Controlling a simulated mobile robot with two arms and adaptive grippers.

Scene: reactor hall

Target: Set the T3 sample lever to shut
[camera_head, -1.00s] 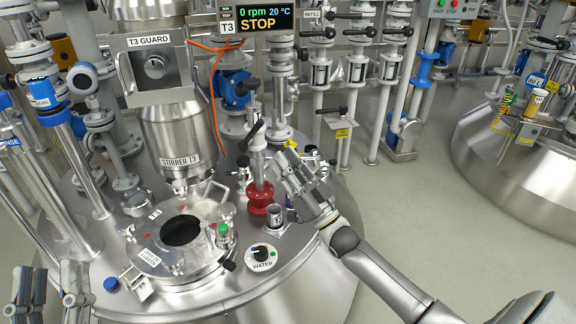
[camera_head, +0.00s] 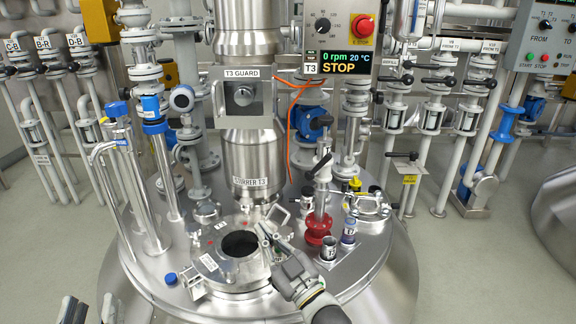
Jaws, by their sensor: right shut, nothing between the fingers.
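A black lever handle (camera_head: 322,163) stands tilted on a grey valve post above a red flange (camera_head: 319,225), on the T3 vessel lid (camera_head: 190,240). No label naming it as the sample lever is readable, so I cannot tell if it is that lever, nor its setting. My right gripper (camera_head: 266,234) is shut and empty, above the right edge of the round lid opening (camera_head: 240,243), left of and below the red flange and apart from it. My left gripper (camera_head: 89,310) is at the bottom left, its fingers apart, partly cut off by the frame edge.
The stirrer column (camera_head: 250,150) rises behind the opening. A T3 display (camera_head: 340,65) reads STOP, 0 rpm. Floor at right (camera_head: 460,270) is clear.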

